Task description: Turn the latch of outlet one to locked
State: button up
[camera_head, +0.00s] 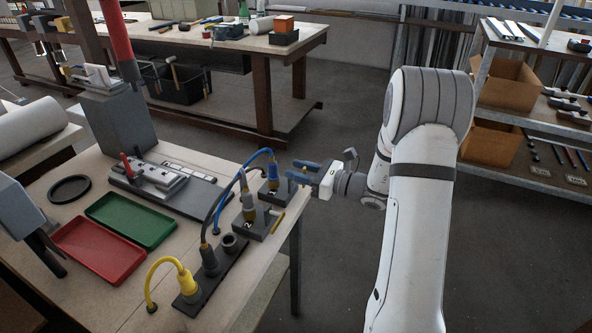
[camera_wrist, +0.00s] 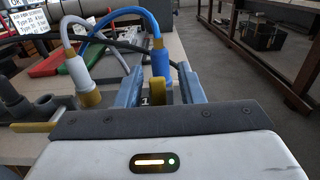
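The outlet one block (camera_head: 268,194) stands at the table's right edge in the head view, with a blue plug (camera_head: 273,173) upright in it. In the wrist view the blue plug (camera_wrist: 160,63) is straight ahead, and a "1" label shows below it. The yellow latch (camera_wrist: 158,91) of this outlet points up, between the two blue-grey fingers of my gripper (camera_wrist: 160,88). The fingers are apart, with a narrow gap on each side of the latch. In the head view my gripper (camera_head: 306,171) reaches in from the right; the latch is hidden there.
A second outlet block (camera_head: 252,228) with a grey-yellow plug (camera_head: 248,207) is nearby; its yellow latch (camera_head: 278,223) lies level. Cables arch over the table. Red (camera_head: 97,250) and green (camera_head: 131,220) trays lie to the left.

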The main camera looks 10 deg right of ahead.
jog(key=shift+w+a, duration=0.15)
jog(key=shift+a, duration=0.05)
grip_shut()
jog(key=shift+a, duration=0.1)
